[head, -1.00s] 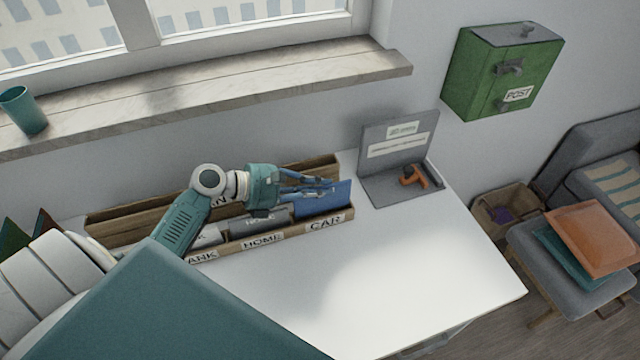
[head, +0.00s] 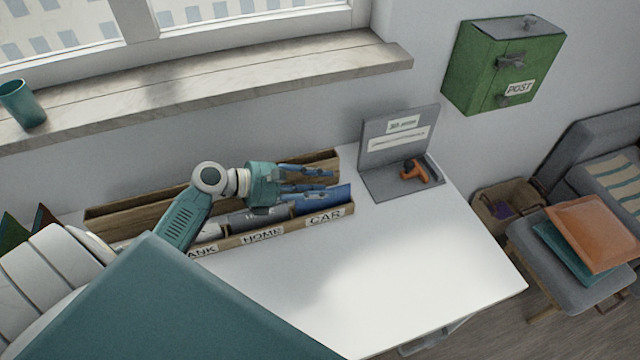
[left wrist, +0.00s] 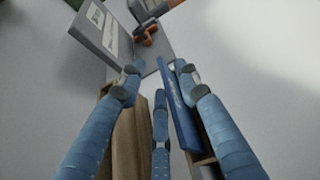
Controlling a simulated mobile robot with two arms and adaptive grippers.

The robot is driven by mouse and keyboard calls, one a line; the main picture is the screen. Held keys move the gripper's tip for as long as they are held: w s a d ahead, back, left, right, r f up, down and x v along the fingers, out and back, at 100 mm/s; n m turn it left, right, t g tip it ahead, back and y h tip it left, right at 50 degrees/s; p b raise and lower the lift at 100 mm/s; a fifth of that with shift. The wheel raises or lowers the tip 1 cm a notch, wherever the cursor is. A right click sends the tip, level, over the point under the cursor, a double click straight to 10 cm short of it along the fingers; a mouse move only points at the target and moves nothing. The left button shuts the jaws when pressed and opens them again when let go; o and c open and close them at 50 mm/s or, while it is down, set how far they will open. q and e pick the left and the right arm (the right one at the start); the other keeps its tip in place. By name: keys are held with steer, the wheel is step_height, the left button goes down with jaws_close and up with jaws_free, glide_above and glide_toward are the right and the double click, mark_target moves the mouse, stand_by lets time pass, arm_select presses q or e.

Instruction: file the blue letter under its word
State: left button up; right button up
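The blue letter (head: 326,197) stands low in the front compartment labelled CAR (head: 325,217) of the wooden sorter (head: 98,219), its upper edge showing. It also shows in the left wrist view (left wrist: 178,105) as a thin blue slab between my spread fingers. My left gripper (head: 318,179) is open above and behind the letter; whether any finger touches it I cannot tell. Grey letters stand in the HOME compartment (head: 262,236) and the partly hidden one ending in ANK (head: 203,252). My right gripper is not in view.
A green POST box (head: 480,70) hangs on the wall. The front of the white desk (head: 370,290) is clear. The windowsill (head: 200,85) overhangs behind.

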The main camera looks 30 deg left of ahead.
arm_select(q)
steer(key=v, duration=1.2)
stand_by(0.5)
